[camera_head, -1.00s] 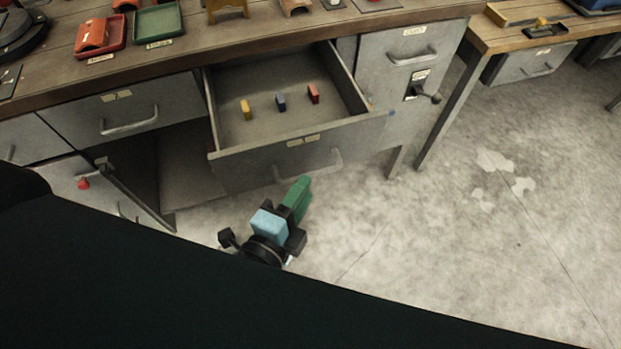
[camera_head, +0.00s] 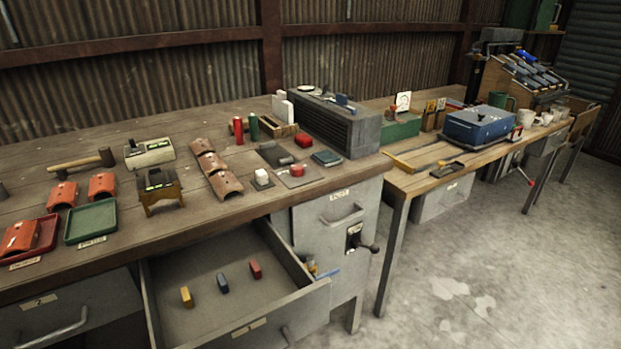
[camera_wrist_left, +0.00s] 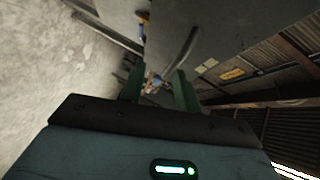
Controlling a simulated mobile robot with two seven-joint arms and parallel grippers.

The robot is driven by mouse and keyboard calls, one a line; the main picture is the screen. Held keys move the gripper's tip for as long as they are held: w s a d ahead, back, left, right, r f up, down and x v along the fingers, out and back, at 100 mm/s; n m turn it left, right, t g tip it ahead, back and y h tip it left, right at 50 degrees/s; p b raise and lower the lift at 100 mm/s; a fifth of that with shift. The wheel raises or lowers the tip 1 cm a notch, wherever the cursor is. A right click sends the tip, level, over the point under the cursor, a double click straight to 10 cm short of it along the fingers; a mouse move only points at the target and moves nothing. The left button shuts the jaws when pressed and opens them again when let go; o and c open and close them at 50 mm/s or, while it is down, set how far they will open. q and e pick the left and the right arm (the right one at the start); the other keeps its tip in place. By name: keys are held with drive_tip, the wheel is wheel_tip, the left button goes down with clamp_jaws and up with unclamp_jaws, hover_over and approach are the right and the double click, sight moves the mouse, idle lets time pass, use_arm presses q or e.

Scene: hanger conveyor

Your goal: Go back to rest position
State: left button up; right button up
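My left gripper (camera_wrist_left: 160,88) shows in the left wrist view with its two green fingers apart. Small bluish and orange shapes appear in the gap beyond them, too small to identify; I see nothing clearly gripped. Neither gripper shows in the head view, and I cannot make out my right gripper anywhere. In the head view an open drawer (camera_head: 180,326) holds a yellow block (camera_head: 186,297), a blue block (camera_head: 222,283) and a red block (camera_head: 255,269), standing apart in a row.
The long wooden bench (camera_head: 120,225) carries trays, tiles, a hammer (camera_head: 85,160) and a dark metal box (camera_head: 335,125). A second bench (camera_head: 415,182) with a blue case (camera_head: 480,125) stands to the right. The open drawer juts out over the floor. Concrete floor (camera_head: 470,270) is clear at right.

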use_arm(q)
drive_tip(key=s+a+f+n+g+y, duration=0.3)
drive_tip(key=s+a+f+n+g, duration=0.6)
drive_tip(key=s+f, duration=0.35)
drive_tip(key=s+a+n+g+h, duration=0.1)
drive_tip(key=s+n+g, duration=0.25)
drive_tip(key=s, duration=0.75)
drive_tip(key=s+a+n+g, duration=0.25)
drive_tip(key=s+g, duration=0.25)
drive_tip(key=s, duration=0.5)
drive_tip(key=w+d+f+t+h, duration=0.2)
drive_tip(key=w+d+f+t, duration=0.2)
drive_tip(key=w+f+t, duration=0.5)
drive_tip(key=w+r+t+p, duration=0.1)
drive_tip(key=w+r+p, duration=0.2)
drive_tip(key=r+p, duration=0.3)
drive_tip(key=w+r+t+p, duration=0.1)
drive_tip(key=w+r+p, duration=0.2)
drive_tip(key=r+p, duration=0.4)
drive_tip(key=shift+r, duration=0.35)
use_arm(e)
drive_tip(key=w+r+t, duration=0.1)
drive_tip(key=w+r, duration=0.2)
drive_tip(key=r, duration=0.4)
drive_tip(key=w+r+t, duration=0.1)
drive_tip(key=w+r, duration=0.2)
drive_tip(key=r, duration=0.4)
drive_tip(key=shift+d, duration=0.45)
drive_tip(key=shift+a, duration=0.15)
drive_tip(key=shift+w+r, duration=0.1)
